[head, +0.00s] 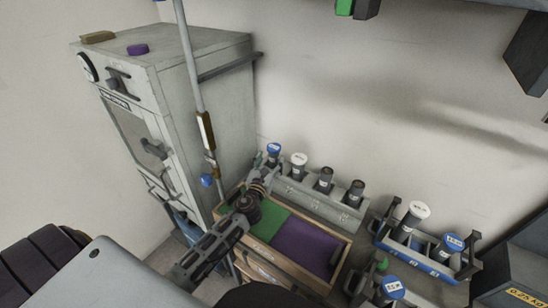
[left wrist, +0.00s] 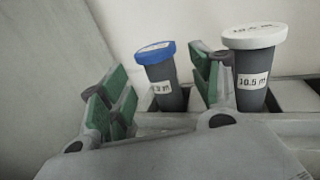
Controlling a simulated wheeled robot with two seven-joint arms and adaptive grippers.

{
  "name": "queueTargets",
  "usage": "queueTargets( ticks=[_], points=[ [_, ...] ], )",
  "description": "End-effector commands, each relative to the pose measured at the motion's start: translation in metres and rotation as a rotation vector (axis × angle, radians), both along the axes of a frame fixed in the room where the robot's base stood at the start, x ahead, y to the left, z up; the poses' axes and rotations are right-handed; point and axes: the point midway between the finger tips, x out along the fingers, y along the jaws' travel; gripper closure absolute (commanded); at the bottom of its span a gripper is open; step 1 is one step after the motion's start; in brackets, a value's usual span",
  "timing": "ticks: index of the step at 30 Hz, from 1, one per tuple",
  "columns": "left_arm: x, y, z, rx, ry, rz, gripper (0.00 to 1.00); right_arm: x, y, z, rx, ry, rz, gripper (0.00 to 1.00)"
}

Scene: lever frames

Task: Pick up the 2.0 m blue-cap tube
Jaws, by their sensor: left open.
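A blue-cap tube (head: 274,150) stands upright at the left end of a grey rack. In the left wrist view this blue-cap tube (left wrist: 165,78) shows between my finger pads, with a label whose number is partly hidden. My left gripper (head: 262,174) is open and just in front of it. In the left wrist view my gripper's green-padded fingers (left wrist: 160,100) are spread, one on each side of the tube's line. Contact cannot be told. Other blue-cap tubes (head: 453,243) and (head: 393,287) stand at the right.
A white-cap tube (head: 299,160), labelled 10.5 m in the left wrist view (left wrist: 252,65), stands close on the right. Two dark-cap tubes (head: 325,177) follow along the grey rack (head: 318,200). A wooden tray (head: 338,262), a blue rack (head: 415,255) and a grey cabinet (head: 225,100) stand around.

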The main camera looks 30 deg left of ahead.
Motion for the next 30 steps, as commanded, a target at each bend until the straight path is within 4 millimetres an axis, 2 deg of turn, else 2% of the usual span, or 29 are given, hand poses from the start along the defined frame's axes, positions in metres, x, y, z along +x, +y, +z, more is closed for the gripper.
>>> queueTargets(
  ticks=[6, 22, 30],
  points=[
    [0.012, 0.002, 0.001, 0.000, -0.001, 0.000, 0.37, 0.000, -0.002, 0.001, -0.002, 0.001, 0.001, 1.00],
    [0.016, 0.003, 0.001, 0.001, -0.001, 0.000, 0.37, 0.000, -0.007, 0.002, -0.008, 0.000, 0.002, 1.00],
    [0.035, 0.008, 0.003, 0.000, -0.001, 0.001, 0.37, -0.001, -0.007, 0.006, -0.008, 0.001, 0.002, 1.00]
  ],
)
